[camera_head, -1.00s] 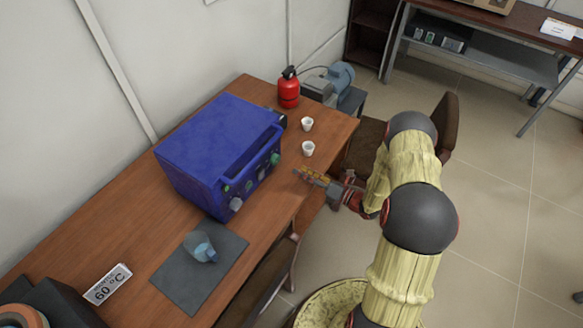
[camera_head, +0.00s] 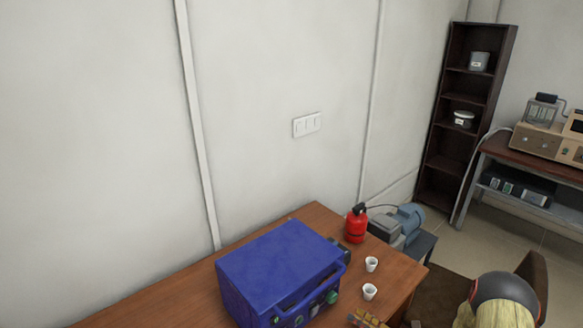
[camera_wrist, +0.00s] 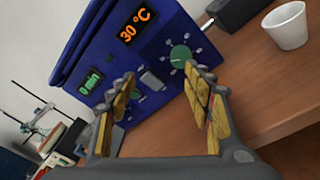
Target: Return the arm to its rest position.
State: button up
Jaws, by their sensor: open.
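My gripper (camera_wrist: 160,100) is open and empty in the wrist view, its two yellow-padded fingers spread in front of the blue furnace (camera_wrist: 110,50). The furnace front shows a 30 °C display (camera_wrist: 135,24), a 0 min display (camera_wrist: 90,82) and a green dial (camera_wrist: 181,56). In the head view the blue furnace (camera_head: 275,265) stands on the wooden table. Only the yellow tip of my gripper (camera_head: 366,319) shows at the bottom edge there. Part of my arm (camera_head: 503,300) shows at the lower right; the rest is out of frame.
Two white cups (camera_head: 371,264) (camera_head: 369,291) stand right of the furnace, near a red extinguisher (camera_head: 356,224). One cup (camera_wrist: 287,26) shows in the wrist view. A grey-blue pump (camera_head: 400,226) stands beyond the table. A brown chair (camera_head: 531,280) is beside my arm. A dark shelf (camera_head: 466,110) stands behind.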

jog(key=s+a+r+n+g+h, duration=0.1)
jog(key=s+a+r+n+g, duration=0.55)
jog(key=r+n, duration=0.3)
jog(key=s+a+r+n+g, duration=0.5)
jog(key=a+r+n, duration=0.2)
jog(key=r+n, duration=0.25)
jog(key=s+d+r+n+t+h, duration=0.2)
jog(key=s+d+r+n+h, duration=0.1)
jog(key=s+r+n+h, duration=0.2)
jog(key=s+d+r+n+t+h, duration=0.2)
jog(key=s+d+r+n+h, duration=0.2)
jog(key=s+r+n, duration=0.6)
jog(key=s+n+h, duration=0.1)
jog(key=s+h, duration=0.1)
jog(key=shift+d+n+h, duration=0.25)
jog(key=shift+n+h, duration=0.05)
jog(key=shift+t, duration=0.25)
